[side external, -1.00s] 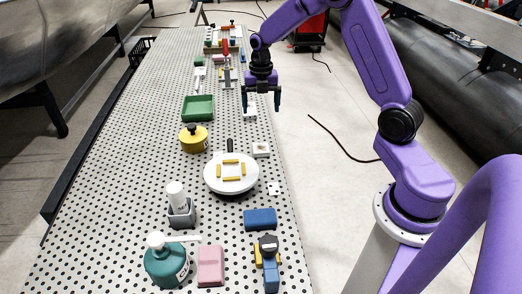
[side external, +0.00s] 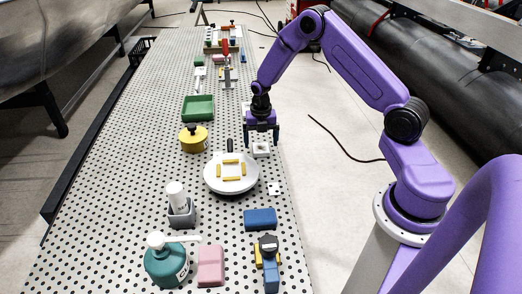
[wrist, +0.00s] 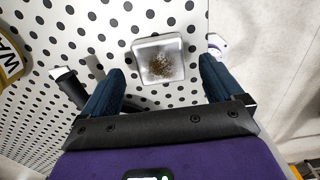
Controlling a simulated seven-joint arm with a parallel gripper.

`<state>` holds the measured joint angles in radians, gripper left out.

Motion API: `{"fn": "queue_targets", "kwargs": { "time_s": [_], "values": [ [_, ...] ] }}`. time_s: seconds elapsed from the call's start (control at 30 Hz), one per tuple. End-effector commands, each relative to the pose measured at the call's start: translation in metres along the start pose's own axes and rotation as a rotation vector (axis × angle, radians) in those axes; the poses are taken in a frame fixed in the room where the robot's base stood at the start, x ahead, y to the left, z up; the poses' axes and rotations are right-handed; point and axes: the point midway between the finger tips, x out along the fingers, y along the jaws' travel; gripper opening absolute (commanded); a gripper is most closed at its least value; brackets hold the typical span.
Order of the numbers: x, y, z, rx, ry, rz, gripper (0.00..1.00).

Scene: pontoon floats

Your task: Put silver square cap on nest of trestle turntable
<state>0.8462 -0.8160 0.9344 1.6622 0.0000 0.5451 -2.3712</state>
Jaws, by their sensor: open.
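The silver square cap (side external: 261,150) is a small pale square piece on the perforated table, near its right edge. In the wrist view the cap (wrist: 158,60) has a light rim and a mottled grey-brown middle. My gripper (side external: 262,143) is open above it, pointing down. In the wrist view its dark blue fingers (wrist: 161,70) stand on either side of the cap, with gaps between. The trestle turntable (side external: 213,178) is a white round disc just left and in front of the cap. Yellow bars (side external: 231,162) on its top frame an empty square nest.
A black handle (side external: 229,145) stands behind the disc. A yellow round container (side external: 193,139) and a green tray (side external: 198,108) lie to the left. A blue block (side external: 260,219), a small white piece (side external: 274,188) and a teal bottle (side external: 166,262) are nearer.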

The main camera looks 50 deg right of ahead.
Motion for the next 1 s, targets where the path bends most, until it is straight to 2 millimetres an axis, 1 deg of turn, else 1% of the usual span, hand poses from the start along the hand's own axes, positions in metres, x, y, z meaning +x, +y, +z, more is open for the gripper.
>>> {"fn": "queue_targets", "kwargs": {
  "time_s": [0.03, 0.1, 0.2, 0.47, 0.5, 0.57, 0.6, 0.67, 0.7, 0.73, 0.77, 1.0],
  "values": [
    [0.008, -0.001, 0.0, 0.001, 0.002, -0.002, 0.94],
    [0.015, -0.001, 0.0, 0.001, 0.001, -0.001, 0.94],
    [0.021, 0.0, 0.0, 0.0, 0.001, 0.0, 0.94],
    [0.022, 0.0, 0.0, 0.001, 0.0, 0.0, 0.94],
    [0.022, 0.0, 0.0, 0.001, 0.0, 0.0, 0.81],
    [0.022, 0.0, 0.0, 0.001, 0.0, 0.0, 0.61],
    [0.022, 0.0, 0.0, 0.001, 0.0, 0.0, 0.48],
    [0.022, 0.0, 0.0, 0.001, 0.0, 0.0, 0.28],
    [0.022, 0.0, 0.0, 0.001, 0.0, 0.0, 0.25],
    [0.022, 0.0, 0.0, 0.001, -0.001, 0.001, 0.25],
    [0.022, 0.0, 0.0, 0.001, -0.001, 0.001, 0.2],
    [0.02, 0.0, 0.0, 0.001, -0.001, 0.001, 0.2]
  ]
}}
